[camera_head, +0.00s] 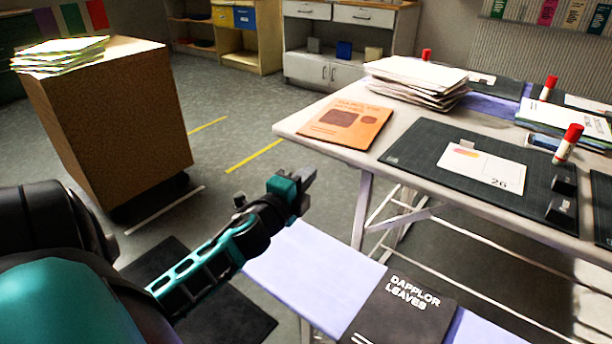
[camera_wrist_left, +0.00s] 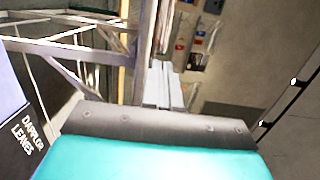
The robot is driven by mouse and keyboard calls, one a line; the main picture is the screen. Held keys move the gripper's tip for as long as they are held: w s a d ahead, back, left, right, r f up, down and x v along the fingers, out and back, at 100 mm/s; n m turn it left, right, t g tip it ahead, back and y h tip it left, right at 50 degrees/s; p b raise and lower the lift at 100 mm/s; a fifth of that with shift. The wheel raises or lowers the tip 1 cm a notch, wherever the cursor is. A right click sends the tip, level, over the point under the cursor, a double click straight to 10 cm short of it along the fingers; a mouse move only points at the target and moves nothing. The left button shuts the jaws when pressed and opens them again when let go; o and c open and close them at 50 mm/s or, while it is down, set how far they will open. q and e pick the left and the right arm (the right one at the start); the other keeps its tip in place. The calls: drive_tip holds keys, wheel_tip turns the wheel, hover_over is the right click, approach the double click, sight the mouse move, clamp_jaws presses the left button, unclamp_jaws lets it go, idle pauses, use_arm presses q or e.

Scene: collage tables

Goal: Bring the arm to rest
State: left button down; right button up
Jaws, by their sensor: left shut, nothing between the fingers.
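My left arm comes in from the left in the head view, teal and black. Its gripper (camera_head: 306,178) is in the air above the floor, left of the large table and above the far left end of a lower pale surface. In the left wrist view its fingers (camera_wrist_left: 163,85) are together with nothing between them. My right gripper is in neither view.
The large table (camera_head: 290,124) holds an orange book (camera_head: 346,122), a paper stack (camera_head: 415,82), a dark cutting mat (camera_head: 420,146) and glue sticks. A dark book (camera_head: 405,312) lies on the lower pale surface (camera_head: 310,262). A brown cabinet (camera_head: 115,120) stands left; open floor lies between.

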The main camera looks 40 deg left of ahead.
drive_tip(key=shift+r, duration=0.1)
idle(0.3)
use_arm(q)
drive_tip(key=s+d+f+n+g+h, duration=0.2)
drive_tip(key=s+d+f+n, duration=0.25)
drive_tip(key=d, duration=0.35)
drive_tip(key=s+d+f+n+g+h, duration=0.2)
drive_tip(key=s+d+f+n+h, duration=0.15)
drive_tip(key=d+f, duration=0.4)
drive_tip(key=s+d+f+n+g+h, duration=0.2)
drive_tip(key=s+d+f+n, duration=0.25)
drive_tip(key=d, duration=0.45)
wheel_tip(320, 180, up, 12)
drive_tip(key=s+a+y+p, duration=0.1)
drive_tip(key=s+p, duration=0.2)
drive_tip(key=p, duration=1.3)
drive_tip(key=shift+a+r+g+p, duration=0.15)
drive_tip(key=shift+r+g+p, duration=0.05)
drive_tip(key=shift+g+p, duration=0.15)
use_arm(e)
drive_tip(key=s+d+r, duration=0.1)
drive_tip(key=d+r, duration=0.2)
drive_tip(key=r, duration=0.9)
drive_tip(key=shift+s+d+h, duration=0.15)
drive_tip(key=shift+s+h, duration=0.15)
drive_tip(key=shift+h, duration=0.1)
